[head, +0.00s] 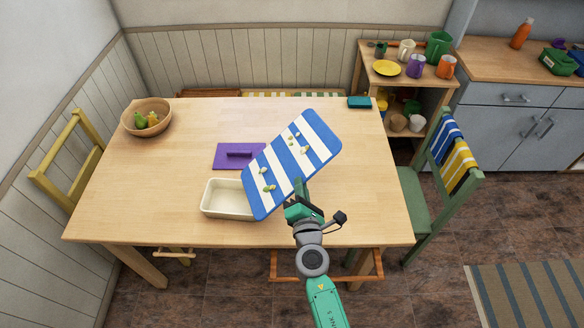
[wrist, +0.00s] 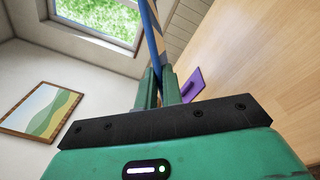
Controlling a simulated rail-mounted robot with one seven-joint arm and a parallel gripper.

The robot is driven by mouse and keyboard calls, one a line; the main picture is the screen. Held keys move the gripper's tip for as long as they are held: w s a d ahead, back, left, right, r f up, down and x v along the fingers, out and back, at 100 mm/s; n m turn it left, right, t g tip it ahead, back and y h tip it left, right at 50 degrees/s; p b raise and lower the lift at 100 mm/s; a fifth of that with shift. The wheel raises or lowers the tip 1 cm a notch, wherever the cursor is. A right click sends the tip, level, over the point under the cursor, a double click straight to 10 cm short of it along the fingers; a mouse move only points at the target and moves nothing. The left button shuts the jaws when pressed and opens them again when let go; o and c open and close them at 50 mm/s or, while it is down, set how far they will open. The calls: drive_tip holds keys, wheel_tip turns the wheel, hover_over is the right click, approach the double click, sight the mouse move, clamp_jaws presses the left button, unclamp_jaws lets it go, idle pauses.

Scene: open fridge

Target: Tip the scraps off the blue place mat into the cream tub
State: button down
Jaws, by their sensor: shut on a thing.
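The blue-and-white striped place mat (head: 290,160) is held above the table in the head view, tilted with its lower left end over the edge of the tub. Several small yellowish-green scraps (head: 269,188) lie on it, some near the lower left end and some near the upper middle. The cream tub (head: 226,199) stands on the table below and to the left of the mat; the part of it I see looks empty, and its right end is hidden. My gripper (head: 302,192) is shut on the mat's near edge. In the wrist view the mat (wrist: 152,40) shows edge-on between the fingers (wrist: 158,85).
A purple board with a handle (head: 228,155) lies behind the tub and also shows in the wrist view (wrist: 193,84). A wooden fruit bowl (head: 147,118) stands at the far left and a teal box (head: 359,102) at the back right. The table's right side is clear.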

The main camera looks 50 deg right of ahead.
drive_tip(key=shift+n, duration=0.9)
drive_tip(key=r+p, duration=0.1)
drive_tip(key=w+a+r+p, duration=0.1)
drive_tip(key=r+p, duration=0.1)
drive_tip(key=shift+w+a+r, duration=0.15)
drive_tip(key=shift+w+a, duration=0.25)
drive_tip(key=shift+w+a+r+n+p, duration=0.15)
drive_tip(key=shift+w+a+n+p, duration=0.05)
drive_tip(key=shift+n+p, duration=0.15)
drive_tip(key=w+a+r+n+p, duration=0.2)
drive_tip(key=p, duration=0.1)
drive_tip(key=shift+w+a+r, duration=0.4)
